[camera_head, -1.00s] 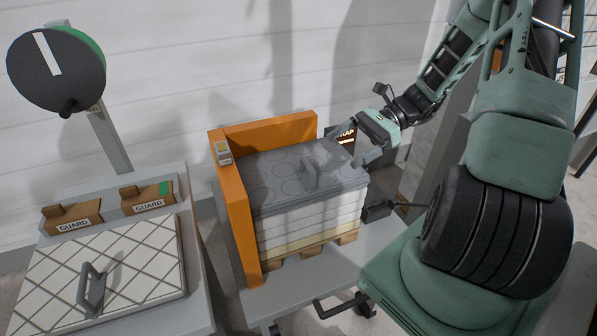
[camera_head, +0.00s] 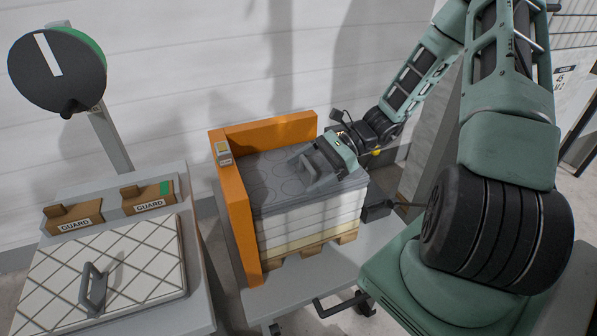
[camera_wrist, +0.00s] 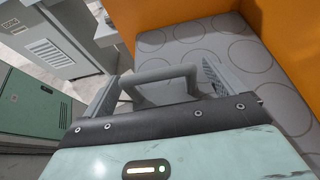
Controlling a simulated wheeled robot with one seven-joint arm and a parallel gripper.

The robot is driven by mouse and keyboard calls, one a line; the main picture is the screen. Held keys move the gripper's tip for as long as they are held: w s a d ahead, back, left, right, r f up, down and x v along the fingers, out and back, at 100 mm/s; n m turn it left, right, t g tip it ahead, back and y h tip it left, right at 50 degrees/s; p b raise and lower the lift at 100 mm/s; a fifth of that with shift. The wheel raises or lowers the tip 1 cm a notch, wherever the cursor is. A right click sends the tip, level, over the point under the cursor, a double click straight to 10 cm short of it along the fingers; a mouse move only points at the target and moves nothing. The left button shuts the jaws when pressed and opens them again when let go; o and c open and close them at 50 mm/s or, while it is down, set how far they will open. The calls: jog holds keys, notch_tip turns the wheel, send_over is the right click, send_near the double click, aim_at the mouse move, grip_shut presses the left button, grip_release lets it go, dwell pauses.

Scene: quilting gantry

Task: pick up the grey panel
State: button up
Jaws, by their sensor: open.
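The grey panel (camera_head: 268,181) with a pattern of circles lies on top of a stack of white panels, inside an orange corner guide. It also fills the upper right of the wrist view (camera_wrist: 215,50). My gripper (camera_head: 308,172) is over the panel, at its raised grey handle. In the wrist view the handle (camera_wrist: 160,76) lies between my two open fingers, one on each side. My gripper hides most of the handle in the head view, and I cannot tell whether the fingers touch it.
The orange corner guide (camera_head: 239,213) rises along the left and back of the stack. A table at left holds a white quilted panel (camera_head: 125,255) with a handle and two guard blocks (camera_head: 148,197). A round dark disc (camera_head: 57,72) stands on a post behind.

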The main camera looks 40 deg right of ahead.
jog(key=c, duration=1.2)
jog(key=shift+o, duration=0.2)
jog(key=shift+r, duration=0.1)
